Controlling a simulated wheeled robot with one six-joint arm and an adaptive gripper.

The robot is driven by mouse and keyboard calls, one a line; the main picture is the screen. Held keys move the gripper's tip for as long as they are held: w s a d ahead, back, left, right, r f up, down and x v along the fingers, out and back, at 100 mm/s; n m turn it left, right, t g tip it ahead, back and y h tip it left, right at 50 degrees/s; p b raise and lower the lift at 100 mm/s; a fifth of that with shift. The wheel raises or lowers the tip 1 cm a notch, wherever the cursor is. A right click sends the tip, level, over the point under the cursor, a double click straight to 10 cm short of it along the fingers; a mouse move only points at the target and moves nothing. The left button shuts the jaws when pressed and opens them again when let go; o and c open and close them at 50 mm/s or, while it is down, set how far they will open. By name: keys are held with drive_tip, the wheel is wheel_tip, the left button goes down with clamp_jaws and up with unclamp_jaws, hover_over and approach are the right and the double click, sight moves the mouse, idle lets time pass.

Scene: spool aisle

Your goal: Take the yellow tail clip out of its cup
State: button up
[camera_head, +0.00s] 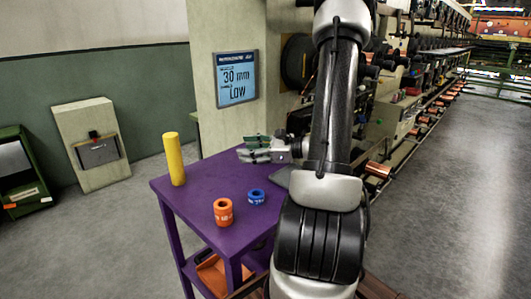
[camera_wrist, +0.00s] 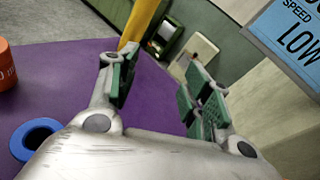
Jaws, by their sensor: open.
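I cannot make out a yellow tail clip or its cup in either view. The only yellow thing I see is a tall plain cylinder (camera_head: 174,160) upright at the left corner of the purple table (camera_head: 209,183); its lower part also shows in the wrist view (camera_wrist: 141,20), beyond the left finger. My gripper (camera_head: 252,150) is over the back part of the table, its green-padded fingers pointing left. In the wrist view my gripper (camera_wrist: 160,78) is open, with nothing between the fingers.
An orange ring-shaped piece (camera_head: 223,213) and a lower blue ring (camera_head: 257,197) stand near the table's front. A dark flat item (camera_head: 283,178) lies partly behind my arm. A pillar with a "30 mm LOW" sign (camera_head: 237,78) rises behind. The table's middle is clear.

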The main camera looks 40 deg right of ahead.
drive_tip(key=d+f+m+t+h, duration=0.1)
drive_tip(key=d+f+m+h, duration=0.1)
drive_tip(key=d, duration=0.2)
drive_tip(key=w+d+f+m+t+h, duration=0.1)
drive_tip(key=d+m+t+h, duration=0.1)
drive_tip(key=d, duration=0.3)
drive_tip(key=d+f+m+t+h, duration=0.1)
drive_tip(key=d+f+m+h, duration=0.1)
drive_tip(key=d+m, duration=0.2)
drive_tip(key=shift+w+d+f+t+h, duration=0.2)
drive_tip(key=shift+f+t+h, duration=0.1)
drive_tip(key=shift+h, duration=0.1)
drive_tip(key=shift+w+d, duration=0.15)
drive_tip(key=shift+w, duration=0.15)
drive_tip(key=w, duration=0.6)
drive_tip(key=shift+w+a+r, duration=0.15)
drive_tip(key=shift+w+a, duration=0.1)
drive_tip(key=shift+w, duration=0.15)
clamp_jaws()
wheel_tip(320, 180, up, 10)
